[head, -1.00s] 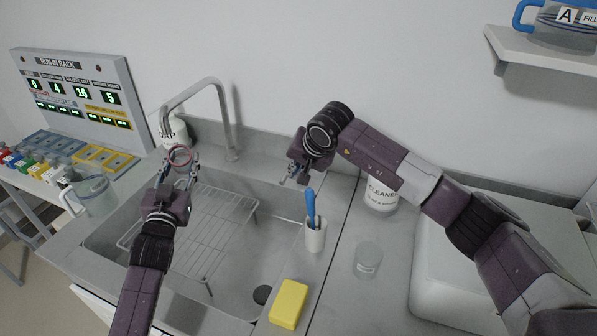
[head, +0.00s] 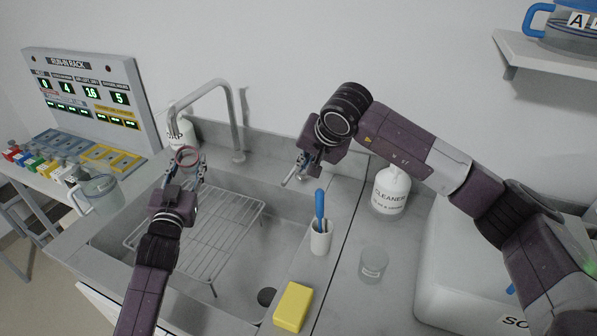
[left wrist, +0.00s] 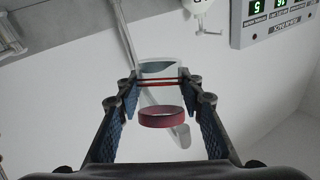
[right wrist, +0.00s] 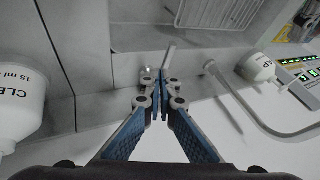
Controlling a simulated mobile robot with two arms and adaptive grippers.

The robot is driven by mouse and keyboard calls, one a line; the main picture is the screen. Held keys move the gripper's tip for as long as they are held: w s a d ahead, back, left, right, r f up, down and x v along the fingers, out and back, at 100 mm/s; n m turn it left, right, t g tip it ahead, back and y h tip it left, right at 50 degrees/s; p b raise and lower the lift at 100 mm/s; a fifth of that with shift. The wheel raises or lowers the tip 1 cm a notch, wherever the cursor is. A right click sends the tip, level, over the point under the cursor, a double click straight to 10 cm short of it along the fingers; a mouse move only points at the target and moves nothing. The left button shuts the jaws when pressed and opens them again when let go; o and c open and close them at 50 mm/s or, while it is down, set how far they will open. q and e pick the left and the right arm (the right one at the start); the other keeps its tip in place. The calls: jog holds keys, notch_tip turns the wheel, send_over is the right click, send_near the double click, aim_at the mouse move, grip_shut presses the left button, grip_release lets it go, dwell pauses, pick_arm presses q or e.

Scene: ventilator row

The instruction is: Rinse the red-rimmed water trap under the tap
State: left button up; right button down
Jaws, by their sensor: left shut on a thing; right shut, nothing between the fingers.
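The water trap (head: 187,155), a clear cup with a red rim, is held over the left of the sink near the tap's spout end. My left gripper (head: 190,168) is shut on it; the left wrist view shows the red ring (left wrist: 161,118) and clear cup (left wrist: 158,68) between the fingers. I cannot tell whether the trap is directly beneath the spout, and no water stream is visible. My right gripper (right wrist: 160,92) is shut and empty above the sink's back right part.
A wire rack (head: 215,225) stands in the sink (head: 255,270). On the right lie a yellow sponge (head: 293,306), a brush holder (head: 321,238), a clear cup (head: 373,263) and a cleaner bottle (head: 391,195). A soap bottle (head: 182,132) stands behind the trap; a jug (head: 100,195) is left.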

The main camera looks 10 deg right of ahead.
aim_at(190, 169)
jog(key=v, duration=0.5)
jog(key=shift+r, duration=0.1)
jog(key=shift+r, duration=0.1)
